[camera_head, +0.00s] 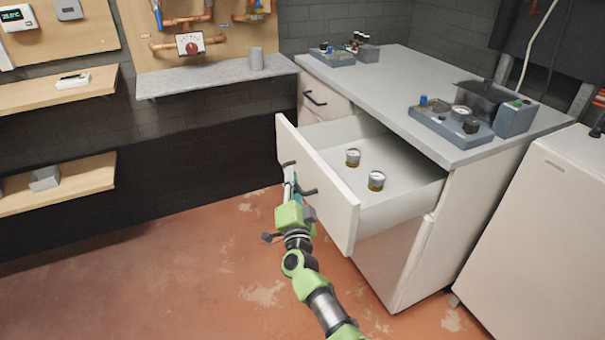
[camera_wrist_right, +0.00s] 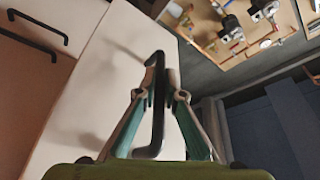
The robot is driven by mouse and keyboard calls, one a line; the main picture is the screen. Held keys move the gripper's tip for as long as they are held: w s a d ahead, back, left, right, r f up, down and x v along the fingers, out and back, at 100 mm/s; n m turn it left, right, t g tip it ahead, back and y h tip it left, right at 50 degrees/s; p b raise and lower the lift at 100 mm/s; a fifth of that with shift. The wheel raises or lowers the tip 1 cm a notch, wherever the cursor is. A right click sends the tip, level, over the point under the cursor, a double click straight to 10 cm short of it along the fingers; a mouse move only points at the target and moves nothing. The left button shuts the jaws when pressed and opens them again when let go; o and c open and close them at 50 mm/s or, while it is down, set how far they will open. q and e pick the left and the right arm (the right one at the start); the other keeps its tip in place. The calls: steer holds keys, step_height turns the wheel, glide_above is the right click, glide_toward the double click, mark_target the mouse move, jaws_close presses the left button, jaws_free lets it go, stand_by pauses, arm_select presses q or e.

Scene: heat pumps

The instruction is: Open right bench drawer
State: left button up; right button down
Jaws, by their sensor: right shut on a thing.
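The right bench drawer (camera_head: 404,192) stands pulled well out of the white bench (camera_head: 402,262). Two small round gauges (camera_head: 376,180) with brass-coloured sides lie inside it. My right gripper (camera_head: 291,183) is at the front of the drawer, at its dark handle. In the right wrist view, the fingers of my right gripper (camera_wrist_right: 162,92) are closed around the black bar handle (camera_wrist_right: 157,129) on the white drawer front (camera_wrist_right: 88,98). My left gripper is in neither view.
Another drawer with a dark handle (camera_head: 316,98) is shut farther back. Grey devices (camera_head: 452,122) stand on the bench top (camera_head: 392,85). A white cabinet (camera_head: 545,220) is at the right. The red floor left of my arm is clear.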

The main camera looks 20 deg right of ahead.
steer(key=shift+a, duration=0.55)
steer(key=c, duration=2.1)
jaws_free()
steer(key=shift+c, duration=0.2)
steer(key=v, duration=1.2)
